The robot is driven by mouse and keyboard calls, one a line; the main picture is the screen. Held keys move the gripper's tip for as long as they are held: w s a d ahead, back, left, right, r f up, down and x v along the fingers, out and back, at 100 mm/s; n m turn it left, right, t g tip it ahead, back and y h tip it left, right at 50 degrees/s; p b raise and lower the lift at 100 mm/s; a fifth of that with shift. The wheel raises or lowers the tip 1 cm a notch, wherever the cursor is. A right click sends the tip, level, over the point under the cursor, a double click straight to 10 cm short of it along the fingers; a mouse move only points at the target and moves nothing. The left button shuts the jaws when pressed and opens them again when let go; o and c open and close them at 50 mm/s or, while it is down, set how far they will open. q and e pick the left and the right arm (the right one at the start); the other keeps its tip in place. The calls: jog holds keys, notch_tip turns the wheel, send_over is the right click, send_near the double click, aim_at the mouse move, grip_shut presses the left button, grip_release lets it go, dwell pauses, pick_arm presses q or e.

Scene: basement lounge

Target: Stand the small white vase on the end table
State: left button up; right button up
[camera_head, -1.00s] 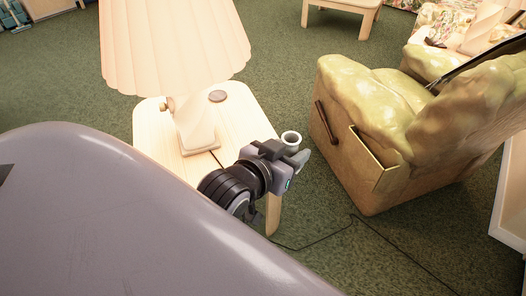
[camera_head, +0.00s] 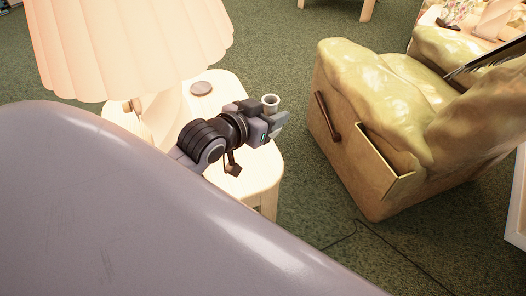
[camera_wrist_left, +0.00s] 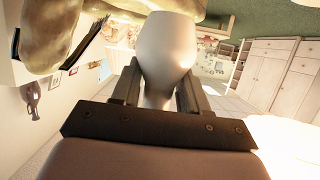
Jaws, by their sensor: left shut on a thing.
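The small white vase (camera_head: 270,101) is held upright or nearly so in my left gripper (camera_head: 274,117); mostly its round rim shows in the head view. In the left wrist view the vase (camera_wrist_left: 168,50) fills the space between the two fingers, which are shut on it. The pale wooden end table (camera_head: 245,180) is under and behind my left arm. The gripper with the vase appears over or just past the table's right edge; the height above it is hard to tell. My right gripper is not in view.
A lamp with a big pleated shade (camera_head: 130,45) stands on the left of the table, close to my arm. A green-cushioned armchair (camera_head: 370,130) stands to the right. The table's front right part is bare.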

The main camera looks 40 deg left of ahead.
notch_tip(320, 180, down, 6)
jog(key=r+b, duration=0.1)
jog(key=b, duration=0.4)
pick_arm(q)
jog(key=a+f+b, duration=0.1)
jog(key=f, duration=0.6)
jog(key=w+a+f+b, duration=0.1)
jog(key=f, duration=0.6)
jog(key=a+f+b, duration=0.1)
jog(key=f+b, duration=0.1)
jog(key=f, duration=0.5)
jog(key=shift+w+f, duration=0.25)
jog(key=shift+w, duration=0.1)
jog(key=shift+f, duration=0.3)
jog(key=shift+r, duration=0.1)
jog(key=o, duration=1.1)
jog(key=shift+o, duration=0.2)
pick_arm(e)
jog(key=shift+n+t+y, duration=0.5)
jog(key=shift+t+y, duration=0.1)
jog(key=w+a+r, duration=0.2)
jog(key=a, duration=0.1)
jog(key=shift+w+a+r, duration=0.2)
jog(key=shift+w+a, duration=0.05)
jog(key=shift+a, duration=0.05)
